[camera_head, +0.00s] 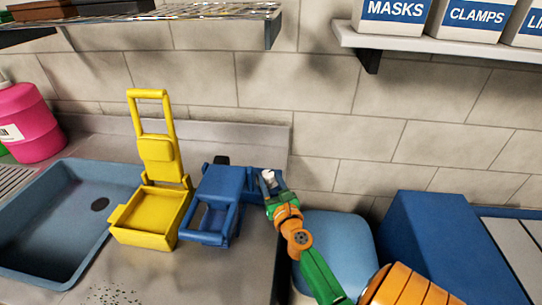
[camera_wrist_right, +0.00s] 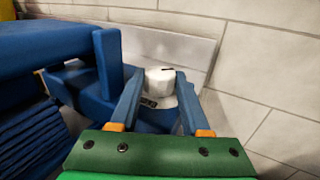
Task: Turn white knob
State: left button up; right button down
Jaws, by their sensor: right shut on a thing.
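The white knob (camera_head: 268,176) sits at the right side of a blue device (camera_head: 215,200) on the metal counter. In the right wrist view the white knob (camera_wrist_right: 160,80) is a short cylinder with a dark mark on its top. My right gripper (camera_head: 270,186) reaches it from the front right. In the right wrist view the blue fingers of my right gripper (camera_wrist_right: 158,98) stand on either side of the knob, shut on it. The lower part of the knob is partly hidden between the fingers. My left gripper is not in view.
A yellow folding device (camera_head: 150,215) stands left of the blue one, beside a blue-grey sink (camera_head: 60,200). A pink bottle (camera_head: 28,125) is at the far left. A light blue rounded object (camera_head: 335,245) and a blue box (camera_head: 440,245) lie to the right. Shelves hang above.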

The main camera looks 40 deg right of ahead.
jog(key=shift+a+f+m+g+h, duration=0.1)
jog(key=shift+m+g+h, duration=0.3)
jog(key=shift+m+h, duration=0.3)
jog(key=shift+m+g+h+b, duration=0.3)
jog(key=shift+m+g+h, duration=0.1)
jog(key=shift+h, duration=0.3)
jog(key=shift+m+g+h, duration=0.3)
jog(key=shift+h, duration=0.1)
jog(key=shift+c, duration=1.9)
grip_release()
